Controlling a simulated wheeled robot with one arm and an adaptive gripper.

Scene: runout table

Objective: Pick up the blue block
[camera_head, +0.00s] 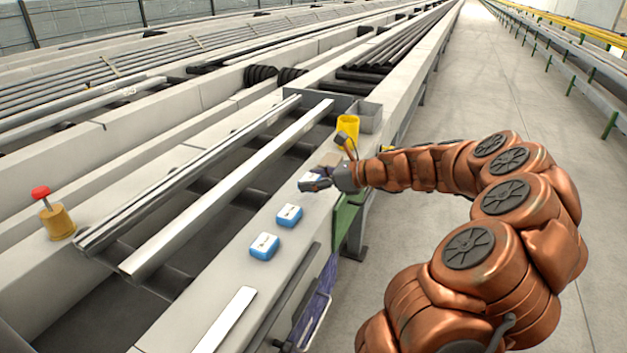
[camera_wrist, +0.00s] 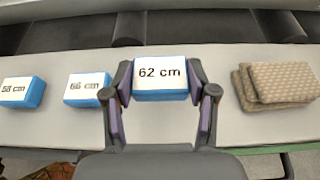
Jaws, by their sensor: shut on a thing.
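In the wrist view my gripper (camera_wrist: 160,90) has its two fingers against the left and right sides of a blue block (camera_wrist: 160,92) with a white top label reading "62 cm". In the head view my gripper (camera_head: 318,178) is at the same block (camera_head: 309,178), which it partly hides. I cannot tell whether the block touches the table or is slightly above it. A second blue block (camera_wrist: 88,88), labelled "66 cm", sits to the left, apart from my gripper; it also shows in the head view (camera_head: 289,216). A third blue block (camera_wrist: 22,92) sits farther left, also in the head view (camera_head: 264,247).
Folded brown cloths (camera_wrist: 280,84) lie right of my gripper. Long metal rails (camera_head: 230,190) run left of the blocks.

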